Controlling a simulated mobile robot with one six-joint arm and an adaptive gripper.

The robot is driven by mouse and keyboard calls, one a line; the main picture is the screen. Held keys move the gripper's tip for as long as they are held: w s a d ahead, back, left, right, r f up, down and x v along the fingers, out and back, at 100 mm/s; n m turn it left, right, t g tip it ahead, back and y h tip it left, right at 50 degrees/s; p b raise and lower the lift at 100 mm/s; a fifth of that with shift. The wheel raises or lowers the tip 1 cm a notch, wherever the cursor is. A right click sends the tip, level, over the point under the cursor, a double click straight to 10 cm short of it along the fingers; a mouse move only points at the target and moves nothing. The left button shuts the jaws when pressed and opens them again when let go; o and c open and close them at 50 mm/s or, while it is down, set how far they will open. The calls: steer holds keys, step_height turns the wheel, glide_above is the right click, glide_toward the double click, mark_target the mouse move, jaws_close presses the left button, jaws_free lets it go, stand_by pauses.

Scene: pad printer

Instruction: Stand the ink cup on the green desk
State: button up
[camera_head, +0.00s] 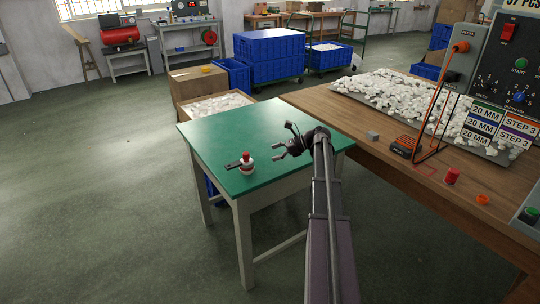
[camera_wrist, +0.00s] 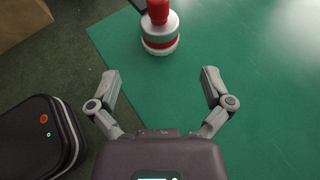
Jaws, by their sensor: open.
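The ink cup (camera_head: 246,167) stands upright on the green desk (camera_head: 215,135), near its front left part. It has a red knob on top and a pale round body with a red band. My gripper (camera_head: 283,142) is open and empty, above the desk to the right of the cup. In the wrist view both fingers of my gripper (camera_wrist: 160,82) are spread apart and touch nothing.
A dark flat piece (camera_head: 233,165) lies against the cup's left side. The wooden bench (camera_head: 340,115) at right holds white parts (camera_head: 400,95), a grey cube (camera_head: 373,136), a red item (camera_head: 452,176) and an orange ring (camera_head: 482,199). The rest of the green desk is clear.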

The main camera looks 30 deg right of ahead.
mark_target(232, 198)
steer(key=a+f+n+g, duration=0.1)
steer(key=a, duration=0.2)
steer(key=s+a+f+n+g+h, duration=0.1)
steer(key=a+n, duration=0.1)
steer(key=a, duration=0.2)
steer(key=s+a+f+n, duration=0.1)
steer(key=a, duration=0.3)
steer(key=shift+f+n+g+h, duration=0.3)
steer(key=shift+f+g, duration=0.1)
steer(key=s+a+f+n, duration=0.1)
steer(key=a+n, duration=0.1)
steer(key=a, duration=0.1)
steer(key=s+a+f+n+g+h, duration=0.1)
steer(key=s+a+n, duration=0.1)
steer(key=a, duration=0.2)
steer(key=s+a+f+n+g+h, duration=0.1)
steer(key=a+n, duration=0.1)
steer(key=a, duration=0.1)
steer(key=shift+s+a+f, duration=0.25)
steer(key=shift+a+f, duration=0.05)
steer(key=shift+f, duration=0.1)
steer(key=s+a+f+n+g+h, duration=0.2)
steer(key=s+a+f+n+h, duration=0.2)
steer(key=s+a+n+h, duration=0.3)
steer(key=shift+s+a+n+h, duration=0.4)
steer(key=shift+s+a+n, duration=2.3)
steer(key=shift+s+n, duration=0.7)
steer(key=c, duration=0.6)
steer(key=shift+s, duration=0.1)
